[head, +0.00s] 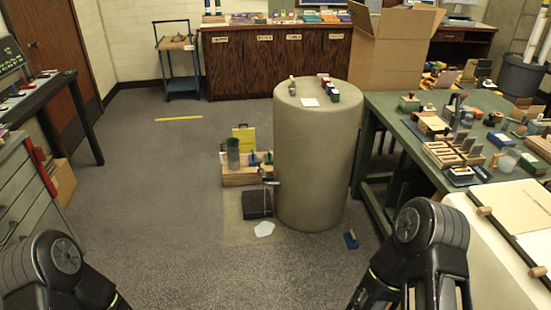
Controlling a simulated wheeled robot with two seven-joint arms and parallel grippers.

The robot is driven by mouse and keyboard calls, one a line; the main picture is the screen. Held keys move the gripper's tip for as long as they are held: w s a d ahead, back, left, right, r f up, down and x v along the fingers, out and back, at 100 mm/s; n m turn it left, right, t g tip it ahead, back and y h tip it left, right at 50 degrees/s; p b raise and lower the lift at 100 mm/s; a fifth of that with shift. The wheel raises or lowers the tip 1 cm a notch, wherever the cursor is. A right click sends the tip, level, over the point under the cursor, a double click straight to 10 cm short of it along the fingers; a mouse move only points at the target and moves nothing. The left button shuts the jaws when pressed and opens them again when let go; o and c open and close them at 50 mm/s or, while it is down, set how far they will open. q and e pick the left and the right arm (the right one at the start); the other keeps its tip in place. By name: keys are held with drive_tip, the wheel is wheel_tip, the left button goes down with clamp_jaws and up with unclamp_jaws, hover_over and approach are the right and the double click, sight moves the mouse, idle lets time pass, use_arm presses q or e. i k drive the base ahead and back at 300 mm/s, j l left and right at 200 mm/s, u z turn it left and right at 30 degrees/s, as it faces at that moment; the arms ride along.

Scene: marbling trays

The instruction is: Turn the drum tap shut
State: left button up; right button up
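The drum (318,165) is a large grey-beige cylinder standing upright on the floor near the middle of the head view. A small metallic tap (271,183) sticks out from its left side, low down. The tap is too small to tell how its handle is turned. Only dark links of my two arms show, at the bottom left and bottom right, well in front of the drum. Neither gripper is in view.
A wooden crate (238,178) with a green jar and a yellow case stands left of the drum. A green workbench (385,110) stands close at right. The floor at left is open.

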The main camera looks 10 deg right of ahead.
sight(270, 178)
drive_tip(key=i+l, duration=0.25)
drive_tip(key=i, duration=0.25)
drive_tip(key=i+l, duration=0.25)
drive_tip(key=i, duration=0.2)
drive_tip(key=i+l, duration=0.25)
drive_tip(key=i, duration=0.25)
drive_tip(key=i+z, duration=0.15)
drive_tip(key=i, duration=0.35)
drive_tip(key=i+j+z, duration=0.15)
drive_tip(key=i, duration=0.35)
drive_tip(key=i+j+z, duration=0.2)
drive_tip(key=i, duration=0.3)
